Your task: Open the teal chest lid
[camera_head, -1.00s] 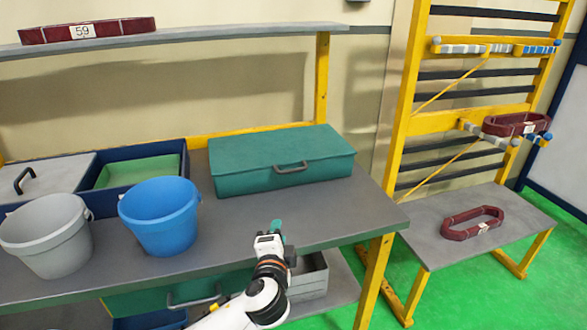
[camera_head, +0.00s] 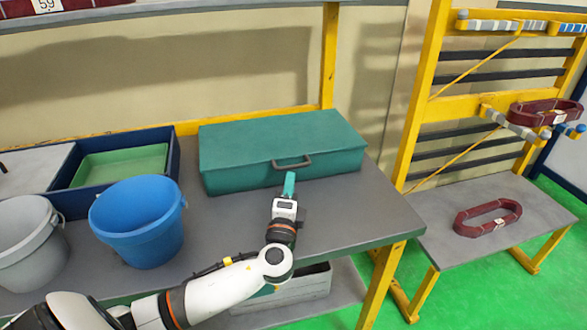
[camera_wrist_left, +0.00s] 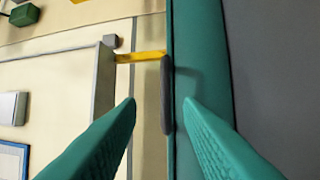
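The teal chest (camera_head: 282,150) stands on the grey workbench with its lid down. Its dark handle (camera_head: 292,163) is on the front face. My left gripper (camera_head: 289,184) is just in front of the chest, near and below the handle in the head view. In the left wrist view, the two teal fingers (camera_wrist_left: 160,105) are spread apart. The handle (camera_wrist_left: 168,95) appears ahead of them, between the fingertips, against the chest (camera_wrist_left: 205,60); I see no contact. My right gripper is not in view.
A blue bucket (camera_head: 138,222) and a grey bucket (camera_head: 30,245) stand left on the workbench (camera_head: 345,215). A blue tray (camera_head: 172,160) holds a green one (camera_head: 122,165) behind them. A yellow rack (camera_head: 425,90) stands to the right. Bench space right of my gripper is clear.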

